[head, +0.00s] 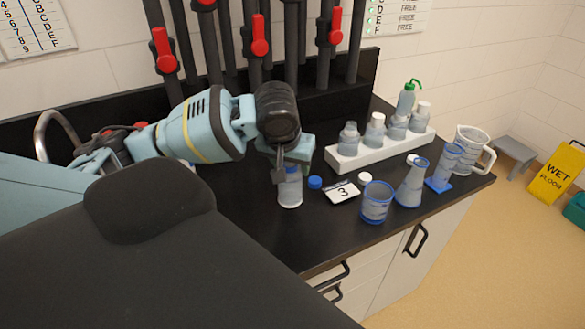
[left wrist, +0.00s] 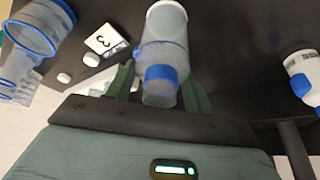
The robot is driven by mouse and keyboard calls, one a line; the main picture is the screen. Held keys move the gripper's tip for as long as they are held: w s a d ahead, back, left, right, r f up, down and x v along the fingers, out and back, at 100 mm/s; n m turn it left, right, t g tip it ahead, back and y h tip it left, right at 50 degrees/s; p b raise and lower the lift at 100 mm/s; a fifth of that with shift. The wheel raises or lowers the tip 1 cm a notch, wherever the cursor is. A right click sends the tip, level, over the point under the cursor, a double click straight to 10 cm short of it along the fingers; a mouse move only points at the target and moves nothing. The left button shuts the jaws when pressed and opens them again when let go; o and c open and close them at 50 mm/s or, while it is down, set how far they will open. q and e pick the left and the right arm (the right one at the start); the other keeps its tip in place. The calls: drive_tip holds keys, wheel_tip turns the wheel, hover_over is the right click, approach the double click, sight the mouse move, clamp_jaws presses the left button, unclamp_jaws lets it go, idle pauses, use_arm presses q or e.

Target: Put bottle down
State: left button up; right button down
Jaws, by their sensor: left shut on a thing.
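A clear bottle (head: 290,192) with a blue band is upright at the counter's middle, left of the card marked 3. My left gripper (head: 290,165) is shut on it near its top. In the left wrist view the bottle (left wrist: 163,45) sits between the two green fingers (left wrist: 158,92). Its base is on or very close to the black counter (head: 250,205); I cannot tell if it touches. My right gripper is not in view.
A white rack (head: 350,160) with several bottles stands behind. The counter front is clear to the left.

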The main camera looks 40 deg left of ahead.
use_arm(q)
drive_tip(key=shift+w+a+f, duration=0.3)
drive_tip(key=shift+w+f, duration=0.05)
drive_tip(key=shift+f, duration=0.3)
drive_tip(key=shift+w+a+f, duration=0.25)
drive_tip(key=shift+w+f, duration=0.1)
drive_tip(key=shift+f, duration=0.25)
drive_tip(key=shift+w+a+f, duration=0.3)
drive_tip(key=shift+w+f, duration=0.05)
drive_tip(key=shift+f, duration=0.3)
drive_tip(key=shift+f, duration=0.1)
drive_tip(key=o, duration=1.3)
drive_tip(key=v, duration=1.2)
